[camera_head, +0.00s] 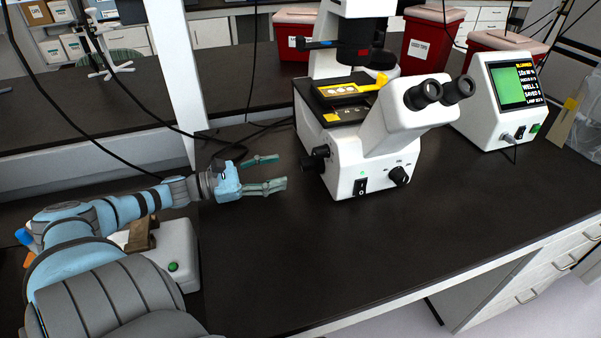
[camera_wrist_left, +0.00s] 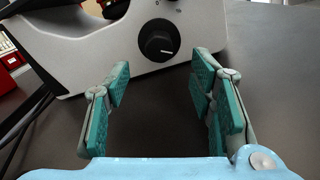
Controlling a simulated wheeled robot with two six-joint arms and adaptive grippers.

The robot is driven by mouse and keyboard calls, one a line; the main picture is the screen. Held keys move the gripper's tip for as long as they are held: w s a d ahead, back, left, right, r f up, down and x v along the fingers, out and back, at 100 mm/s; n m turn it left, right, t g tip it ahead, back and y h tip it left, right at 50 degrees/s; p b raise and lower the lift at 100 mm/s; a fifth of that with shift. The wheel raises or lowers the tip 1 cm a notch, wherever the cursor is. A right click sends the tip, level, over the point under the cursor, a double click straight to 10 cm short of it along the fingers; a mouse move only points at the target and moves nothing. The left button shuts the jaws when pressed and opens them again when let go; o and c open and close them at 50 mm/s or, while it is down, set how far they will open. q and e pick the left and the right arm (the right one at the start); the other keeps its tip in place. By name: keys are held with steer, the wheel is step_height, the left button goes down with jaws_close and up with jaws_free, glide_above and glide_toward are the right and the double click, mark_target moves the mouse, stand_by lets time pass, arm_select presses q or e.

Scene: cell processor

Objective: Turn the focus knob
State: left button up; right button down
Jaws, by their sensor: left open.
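The white microscope (camera_head: 345,175) stands on the dark bench. The black focus knob (camera_head: 316,159) sticks out from its left side. In the left wrist view a round black knob (camera_wrist_left: 159,40) with a white pointer line faces me on the pale housing. Printed numbers show above it. My left gripper (camera_head: 279,171) is open and empty, to the left of the microscope and pointing at it. In the left wrist view the teal-padded fingers (camera_wrist_left: 161,78) are spread wide, with the knob beyond the gap between them. The fingers do not touch the knob. My right gripper is out of view.
A second black knob (camera_head: 399,175) and a black switch (camera_head: 360,187) are on the microscope's front. A display unit (camera_head: 502,100) stands to the right. A white box with a green button (camera_head: 174,266) sits beside my left arm. The bench in front is clear.

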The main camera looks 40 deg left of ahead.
mark_target(301, 165)
arm_select(q)
steer(key=b+x, duration=0.4)
steer(key=x, duration=0.2)
steer(key=shift+w+d, duration=0.2)
steer(key=shift+w, duration=0.1)
steer(key=shift+w+d+r, duration=0.1)
steer(key=shift+w+r, duration=0.05)
steer(key=shift+w, duration=0.1)
steer(key=c, duration=1.2)
